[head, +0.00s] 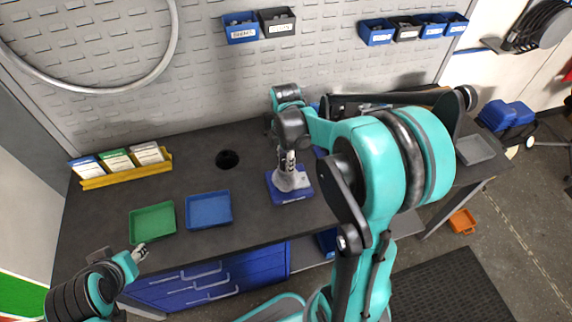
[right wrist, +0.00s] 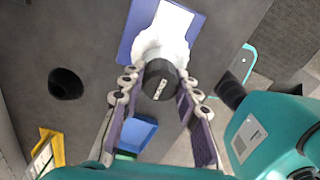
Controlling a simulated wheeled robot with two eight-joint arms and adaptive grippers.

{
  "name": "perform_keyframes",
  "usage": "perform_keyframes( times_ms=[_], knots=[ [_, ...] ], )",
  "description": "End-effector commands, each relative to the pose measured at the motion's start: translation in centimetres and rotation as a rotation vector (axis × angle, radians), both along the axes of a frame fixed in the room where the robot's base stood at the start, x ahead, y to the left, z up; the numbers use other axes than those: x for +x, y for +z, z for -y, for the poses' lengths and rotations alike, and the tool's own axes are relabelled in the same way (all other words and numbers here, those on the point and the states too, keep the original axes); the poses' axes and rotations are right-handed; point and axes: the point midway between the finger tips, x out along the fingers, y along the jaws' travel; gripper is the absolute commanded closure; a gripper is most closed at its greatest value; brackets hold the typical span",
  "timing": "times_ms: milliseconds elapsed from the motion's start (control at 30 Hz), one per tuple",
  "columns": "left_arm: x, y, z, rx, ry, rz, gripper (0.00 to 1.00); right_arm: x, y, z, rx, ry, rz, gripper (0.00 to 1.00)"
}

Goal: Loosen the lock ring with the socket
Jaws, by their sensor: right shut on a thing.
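My right gripper (head: 290,160) is above a white-grey stand (head: 291,180) on a blue base (head: 289,196), on the workbench. In the right wrist view its fingers (right wrist: 158,90) are shut on a dark round piece, seen end-on, which looks like the socket (right wrist: 158,77). The white part of the stand (right wrist: 170,25) shows right behind the socket; I cannot tell whether they touch. The lock ring cannot be made out and may be hidden below the socket. My left gripper (head: 140,252) is low at the bench's front left, near the green tray; its opening is unclear.
On the dark bench (head: 100,215) are a green tray (head: 153,222), a blue tray (head: 209,209), a yellow rack of cards (head: 128,173) and a round hole (head: 228,159). Small bins (head: 241,28) hang on the pegboard. A grey tray (head: 475,149) lies at the right end.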

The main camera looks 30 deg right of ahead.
Motion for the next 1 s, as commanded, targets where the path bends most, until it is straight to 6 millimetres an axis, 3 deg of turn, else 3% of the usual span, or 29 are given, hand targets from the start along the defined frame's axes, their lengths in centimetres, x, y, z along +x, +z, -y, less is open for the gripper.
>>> perform_keyframes(
  times_ms=[267, 633, 1000],
  knots=[
    [0.01, -0.09, 0.0, 0.0, 0.0, 0.0, 0.6, -0.22, -0.2, -0.12, 0.002, 0.026, -0.005, 1.0],
    [0.0, -0.38, 0.0, 0.0, 0.0, 0.0, 0.6, -0.28, -0.23, -0.1, 0.003, 0.519, -0.005, 1.0],
    [0.0, -0.38, 0.0, 0.0, 0.0, 0.0, 0.6, -0.3, -0.21, -0.1, 0.004, 0.569, -0.005, 1.0]
  ],
)
